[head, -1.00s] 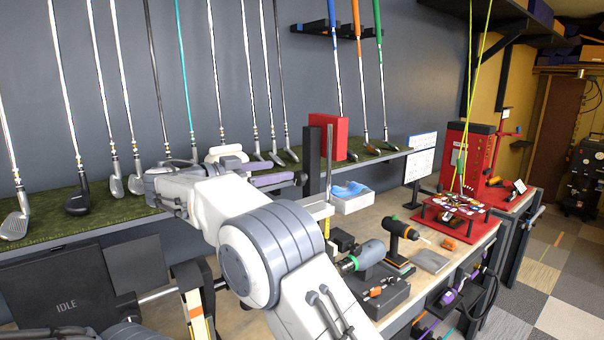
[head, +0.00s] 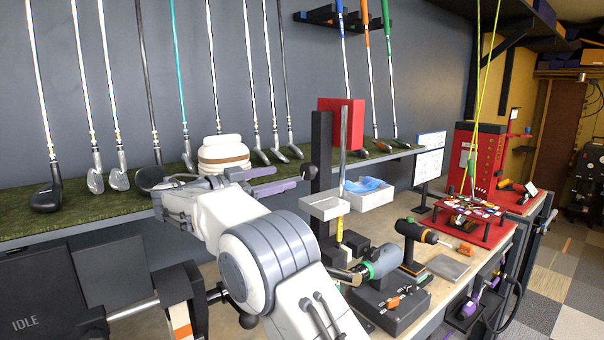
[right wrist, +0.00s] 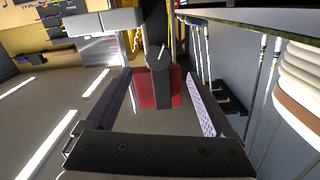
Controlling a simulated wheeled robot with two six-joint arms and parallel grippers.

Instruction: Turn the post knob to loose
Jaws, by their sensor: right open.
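A black upright post (head: 320,140) stands at the bench edge beside a metal ruler-like strip. Its dark knob (head: 308,172) shows on the side facing my right gripper (head: 287,177). The right gripper's purple-padded fingers are open and empty, their tips just short of the knob. In the right wrist view the post (right wrist: 160,92) lies between the open fingers (right wrist: 158,77), and the round black knob (right wrist: 157,58) with a pale pointer line is straight ahead of them. I cannot read any loose or tight marking. My left gripper is out of view.
A red box (head: 341,125) is behind the post, and a pale block (head: 326,207) juts from its front. Golf clubs lean along the green shelf (head: 30,222) behind my arm. A drill (head: 412,240) and a red stand (head: 470,220) crowd the bench at right.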

